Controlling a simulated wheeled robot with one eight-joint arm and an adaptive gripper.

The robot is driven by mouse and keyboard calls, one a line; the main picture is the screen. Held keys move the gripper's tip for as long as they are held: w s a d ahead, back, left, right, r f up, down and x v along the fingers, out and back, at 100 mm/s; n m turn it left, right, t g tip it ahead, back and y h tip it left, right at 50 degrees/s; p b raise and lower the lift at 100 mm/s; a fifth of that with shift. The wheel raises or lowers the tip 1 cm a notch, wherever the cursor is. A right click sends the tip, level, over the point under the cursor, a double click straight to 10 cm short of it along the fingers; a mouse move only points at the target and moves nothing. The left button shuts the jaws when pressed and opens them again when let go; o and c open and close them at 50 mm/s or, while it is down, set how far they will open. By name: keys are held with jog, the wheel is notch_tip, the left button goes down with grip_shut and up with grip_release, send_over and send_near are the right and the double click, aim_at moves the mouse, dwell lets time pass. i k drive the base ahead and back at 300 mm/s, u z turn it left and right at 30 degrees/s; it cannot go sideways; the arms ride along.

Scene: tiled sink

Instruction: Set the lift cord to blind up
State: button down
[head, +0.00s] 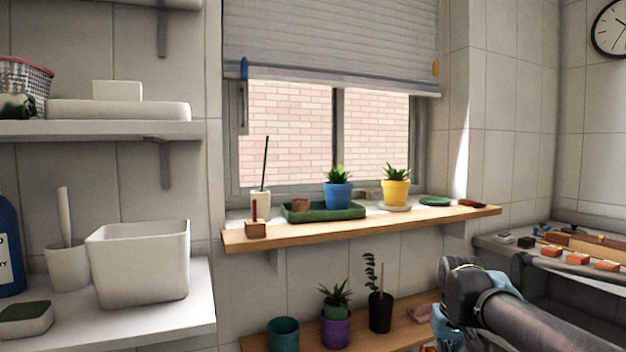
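A grey slatted blind (335,45) covers the upper part of the window. Its bottom bar hangs well above the sill, and brick wall shows through the panes below. A blue piece (244,68) sits at the blind's lower left, with a thin grey strip (243,108) hanging under it. A yellow piece (435,67) sits at its lower right. I cannot tell which of these is the lift cord. My dark arm enters at the lower right. My gripper (440,325) seems to be the light blue part there, far below the blind; its fingers are not clear.
A wooden sill shelf (360,229) holds a blue pot (338,195), a yellow pot (396,192), a green tray (323,213) and a white holder with a tall stick (261,203). A lower shelf (405,335) holds more pots. White shelves (190,318) stand left. A cluttered ledge (490,242) is right.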

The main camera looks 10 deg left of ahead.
aim_at(244, 63)
jog(key=u, duration=1.4)
